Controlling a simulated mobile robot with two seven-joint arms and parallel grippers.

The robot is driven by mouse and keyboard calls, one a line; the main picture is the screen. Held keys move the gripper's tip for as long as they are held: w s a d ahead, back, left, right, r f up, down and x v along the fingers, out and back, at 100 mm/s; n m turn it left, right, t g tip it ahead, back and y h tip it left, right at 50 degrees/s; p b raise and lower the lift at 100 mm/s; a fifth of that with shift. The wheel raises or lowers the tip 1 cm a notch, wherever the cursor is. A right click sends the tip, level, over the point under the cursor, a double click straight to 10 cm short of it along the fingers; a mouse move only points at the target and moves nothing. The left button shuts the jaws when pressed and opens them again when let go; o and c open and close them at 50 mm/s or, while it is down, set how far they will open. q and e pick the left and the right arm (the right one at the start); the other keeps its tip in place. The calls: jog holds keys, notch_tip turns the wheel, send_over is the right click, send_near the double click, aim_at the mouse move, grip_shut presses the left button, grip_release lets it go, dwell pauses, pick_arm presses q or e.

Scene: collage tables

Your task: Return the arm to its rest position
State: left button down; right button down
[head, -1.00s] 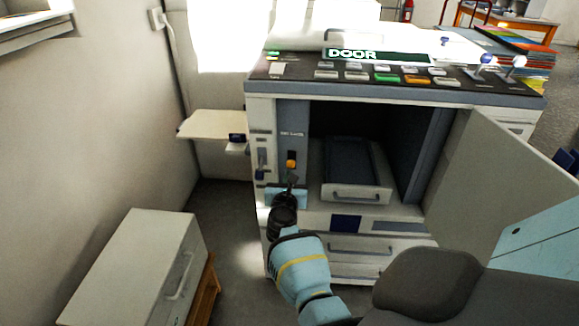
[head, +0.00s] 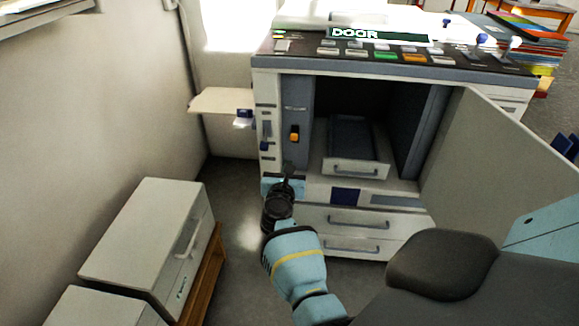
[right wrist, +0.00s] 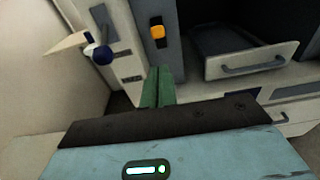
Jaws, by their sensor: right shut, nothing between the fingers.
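My right gripper (head: 287,172) is in front of the lower left part of a large copier (head: 262,92). Its fingers are shut with nothing between them; the closed fingers show in the right wrist view (right wrist: 158,88). It is below an orange switch (head: 294,133) on the copier's inner panel, which also shows in the right wrist view (right wrist: 157,32). Whether the fingertips touch the copier I cannot tell. My left gripper is not in view.
The copier's door (head: 490,165) stands open at the right. Inside is a tray (head: 356,168) with a handle, above closed drawers (head: 345,245). A side shelf (head: 220,100) juts out at the left. A white cabinet (head: 150,230) on a wooden stand is at lower left. Floor between is clear.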

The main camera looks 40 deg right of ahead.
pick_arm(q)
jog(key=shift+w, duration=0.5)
